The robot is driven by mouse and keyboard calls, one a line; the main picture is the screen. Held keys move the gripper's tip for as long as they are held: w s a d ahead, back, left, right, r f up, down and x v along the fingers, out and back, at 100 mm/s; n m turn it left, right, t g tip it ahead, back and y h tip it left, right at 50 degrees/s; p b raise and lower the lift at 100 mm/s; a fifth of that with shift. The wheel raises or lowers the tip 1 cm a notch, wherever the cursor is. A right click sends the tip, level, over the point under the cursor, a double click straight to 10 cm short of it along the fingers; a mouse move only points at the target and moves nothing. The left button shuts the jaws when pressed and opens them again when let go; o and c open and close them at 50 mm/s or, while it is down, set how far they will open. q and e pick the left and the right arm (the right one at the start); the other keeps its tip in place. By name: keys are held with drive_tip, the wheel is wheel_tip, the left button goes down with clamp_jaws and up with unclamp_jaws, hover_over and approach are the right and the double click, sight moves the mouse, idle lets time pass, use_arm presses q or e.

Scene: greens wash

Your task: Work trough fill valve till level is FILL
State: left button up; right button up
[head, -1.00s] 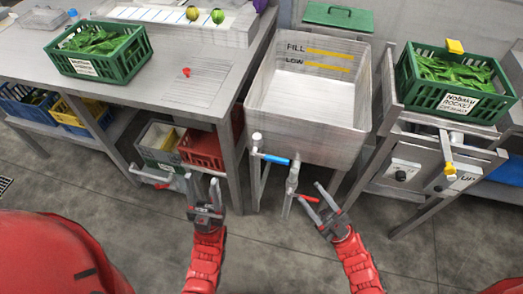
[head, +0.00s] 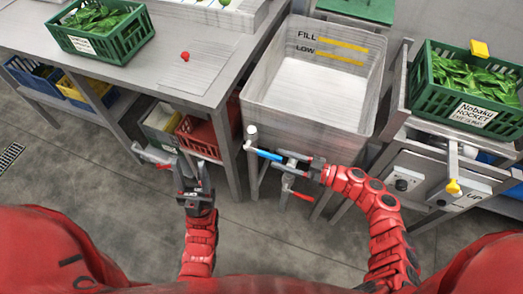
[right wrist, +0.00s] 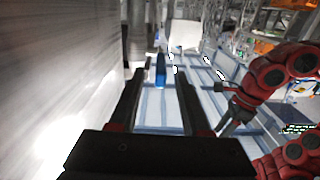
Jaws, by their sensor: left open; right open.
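The grey trough (head: 262,112) stands at centre, with yellow FILL (head: 343,43) and LOW (head: 339,59) marks on its inner back wall. I cannot make out a water surface in it. Below its front edge is a valve with a blue lever (head: 267,155), and lower down a red lever (head: 301,196). My right gripper (head: 291,160) is open at the blue lever's right end. In the right wrist view the blue lever (right wrist: 161,70) shows ahead, between the open fingers. My left gripper (head: 193,172) is open and empty, left of the trough, below the bench edge.
A green crate of leaves (head: 418,95) stands on the right stand, above a panel with a knob (head: 401,184) and a yellow-tipped lever (head: 453,187). Another green crate (head: 132,36) is on the left bench. Red crate (head: 196,136) sits underneath. Floor in front is clear.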

sight(258, 152)
drive_tip(key=x, duration=0.7)
drive_tip(key=shift+a, duration=0.1)
clamp_jaws()
idle(1.2)
